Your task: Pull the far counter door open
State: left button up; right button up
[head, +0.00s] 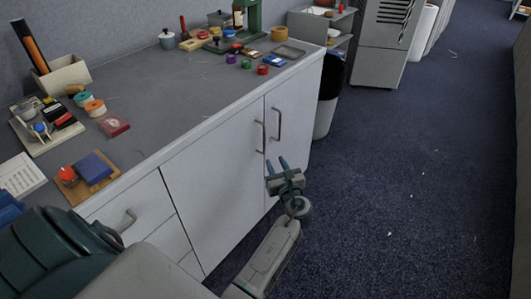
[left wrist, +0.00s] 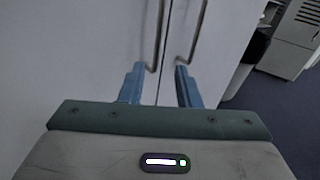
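The far counter door (head: 295,108) is a white panel at the far end of the counter front and looks closed. Its dark bar handle (head: 279,124) stands upright close to the seam; it also shows in the left wrist view (left wrist: 200,35). The near door (head: 215,180) is closed too, with its own handle (head: 260,138). My left gripper (head: 276,164) is open and empty, its blue fingers (left wrist: 160,72) apart just below the two handles. In the left wrist view the right fingertip appears close to the far door's handle; contact cannot be told. My right gripper is not in view.
The counter top (head: 165,95) holds several small items, a wooden board (head: 95,180) and a green stand (head: 253,20). A black-and-white bin (head: 327,105) stands just beyond the far door. Blue carpet (head: 400,190) to the right is clear.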

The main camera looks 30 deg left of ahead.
aim_at(264, 138)
pick_arm(q)
jog(key=shift+y, duration=0.3)
jog(key=x, duration=0.3)
jog(key=r+x, duration=0.1)
jog(key=x, duration=0.7)
jog(key=shift+r+b, duration=0.2)
jog(key=shift+b, duration=0.2)
jog(key=shift+c, duration=0.2)
grip_shut()
